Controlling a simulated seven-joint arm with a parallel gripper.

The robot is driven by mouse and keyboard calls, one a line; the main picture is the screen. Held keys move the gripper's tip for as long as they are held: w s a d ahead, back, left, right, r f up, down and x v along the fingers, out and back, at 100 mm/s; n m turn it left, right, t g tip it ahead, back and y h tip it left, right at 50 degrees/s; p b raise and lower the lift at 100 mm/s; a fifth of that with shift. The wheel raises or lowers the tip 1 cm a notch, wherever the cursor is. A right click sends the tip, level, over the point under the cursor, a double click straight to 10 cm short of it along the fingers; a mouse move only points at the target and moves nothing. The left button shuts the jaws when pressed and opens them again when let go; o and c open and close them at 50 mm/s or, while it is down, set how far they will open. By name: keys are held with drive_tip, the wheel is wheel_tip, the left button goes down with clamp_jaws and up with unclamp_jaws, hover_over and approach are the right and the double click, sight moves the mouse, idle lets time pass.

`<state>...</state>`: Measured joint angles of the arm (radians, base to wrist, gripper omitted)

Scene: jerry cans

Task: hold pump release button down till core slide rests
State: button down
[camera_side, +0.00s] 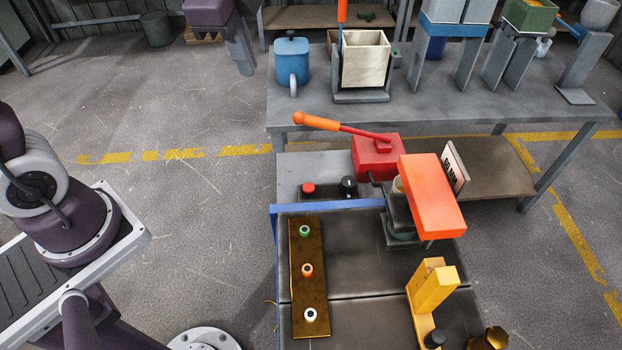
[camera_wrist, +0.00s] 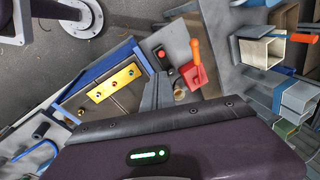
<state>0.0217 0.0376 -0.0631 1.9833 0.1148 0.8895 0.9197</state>
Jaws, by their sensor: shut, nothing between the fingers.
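A red pump (camera_side: 377,157) with a long orange-ended lever (camera_side: 318,121) stands on a grey plate behind the dark bench; it also shows in the wrist view (camera_wrist: 196,76). A red button (camera_side: 308,189) and a black knob (camera_side: 348,186) sit on a small dark box left of the pump. The red button also shows in the wrist view (camera_wrist: 160,53). My gripper (camera_wrist: 161,76) is shut and empty, its grey fingers pointing toward the button and pump area; I cannot tell its height or any contact. I cannot identify it in the side view. I cannot tell which part is the core slide.
An orange block (camera_side: 432,195) on a dark stand rises right of the pump. A brass strip (camera_side: 295,262) carries green, orange and white ringed fittings. A yellow bracket (camera_side: 433,286) stands at the bench's right. The back table (camera_side: 300,112) holds a blue pot (camera_side: 291,60) and a box (camera_side: 365,62).

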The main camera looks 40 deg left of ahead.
drive_tip(key=w+d+f+m+g, duration=0.2)
drive_tip(key=w+f+m, duration=0.75)
drive_tip(key=f, duration=0.25)
drive_tip(key=m+g, duration=0.1)
drive_tip(key=m, duration=0.4)
hover_over(310, 186)
drive_tip(key=w+d, duration=0.1)
drive_tip(key=d, duration=0.1)
wheel_tip(310, 186, down, 13)
drive_tip(key=shift+a+f, duration=0.1)
drive_tip(key=shift+a, duration=0.1)
drive_tip(key=f, duration=0.9)
drive_tip(key=s+a+f, duration=0.1)
drive_tip(key=f, duration=0.4)
drive_tip(key=shift+a, duration=0.1)
